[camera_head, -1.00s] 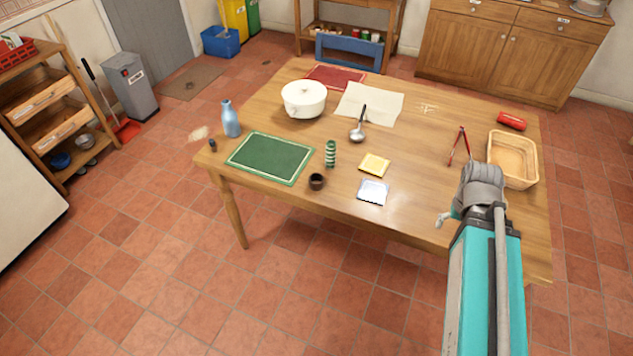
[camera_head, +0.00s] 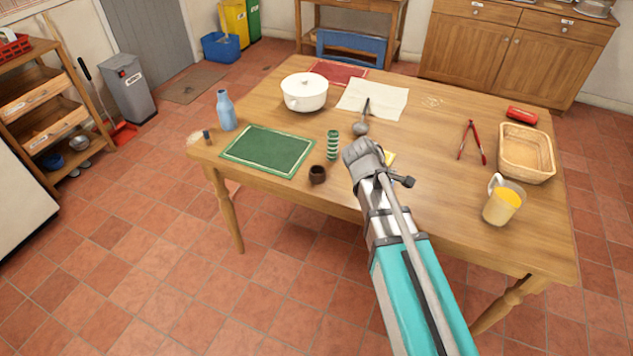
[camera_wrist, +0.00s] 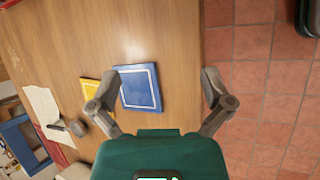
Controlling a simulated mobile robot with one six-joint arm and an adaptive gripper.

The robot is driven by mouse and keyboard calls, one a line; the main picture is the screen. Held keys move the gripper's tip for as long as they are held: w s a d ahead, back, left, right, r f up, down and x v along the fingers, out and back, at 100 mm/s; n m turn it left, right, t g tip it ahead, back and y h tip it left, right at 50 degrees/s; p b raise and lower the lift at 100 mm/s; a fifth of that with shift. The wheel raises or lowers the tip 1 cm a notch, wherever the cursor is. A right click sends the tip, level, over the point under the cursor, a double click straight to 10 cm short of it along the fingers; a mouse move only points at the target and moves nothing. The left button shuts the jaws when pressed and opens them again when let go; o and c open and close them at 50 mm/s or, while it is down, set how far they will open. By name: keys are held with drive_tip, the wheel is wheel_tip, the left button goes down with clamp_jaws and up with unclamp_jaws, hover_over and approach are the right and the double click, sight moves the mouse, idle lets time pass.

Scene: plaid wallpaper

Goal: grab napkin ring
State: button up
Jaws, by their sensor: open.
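A small dark brown ring-like cylinder (camera_head: 317,174), which looks like the napkin ring, stands near the front edge of the table (camera_head: 430,205). A striped green cylinder (camera_head: 333,145) stands just behind it. My gripper (camera_wrist: 160,76) is open and empty above the table's front edge. The head view shows my wrist to the right of the brown ring, with the fingers hidden behind it. In the wrist view a blue square (camera_wrist: 140,88) lies below, beside the left finger. The brown ring is not visible there.
A yellow square (camera_wrist: 92,92) lies beside the blue one. A green mat (camera_head: 268,151), blue bottle (camera_head: 226,112) and white pot (camera_head: 304,92) are to the left. A ladle (camera_head: 361,128) lies behind my wrist. Tongs (camera_head: 471,142), a basket (camera_head: 526,153) and a mug (camera_head: 500,208) are to the right.

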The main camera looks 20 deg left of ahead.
sight(311, 175)
drive_tip(key=a+n+t+b, duration=0.1)
drive_tip(key=a+n, duration=0.1)
drive_tip(key=a, duration=0.2)
drive_tip(key=a+f+n+t+b, duration=0.1)
drive_tip(key=a+n+b, duration=0.1)
drive_tip(key=a, duration=0.3)
drive_tip(key=a+f+n+t+h+b, duration=0.1)
drive_tip(key=a+n+b, duration=0.1)
drive_tip(key=a, duration=0.3)
drive_tip(key=shift+w+a+f+n+t, duration=0.25)
drive_tip(key=shift+n+t, duration=0.15)
drive_tip(key=shift+n, duration=0.3)
drive_tip(key=s+a+n+t+b, duration=0.2)
drive_tip(key=a+n, duration=0.1)
drive_tip(key=a, duration=0.4)
drive_tip(key=s+a+n+t+b, duration=0.2)
drive_tip(key=a+n, duration=0.2)
drive_tip(key=a, duration=0.4)
drive_tip(key=shift+s+a+n+b, duration=0.15)
drive_tip(key=shift+a+n+b, duration=0.15)
drive_tip(key=shift+b, duration=0.1)
drive_tip(key=shift+d+f, duration=0.1)
drive_tip(key=b+x, duration=0.3)
drive_tip(key=x, duration=0.4)
drive_tip(key=shift+x, duration=0.75)
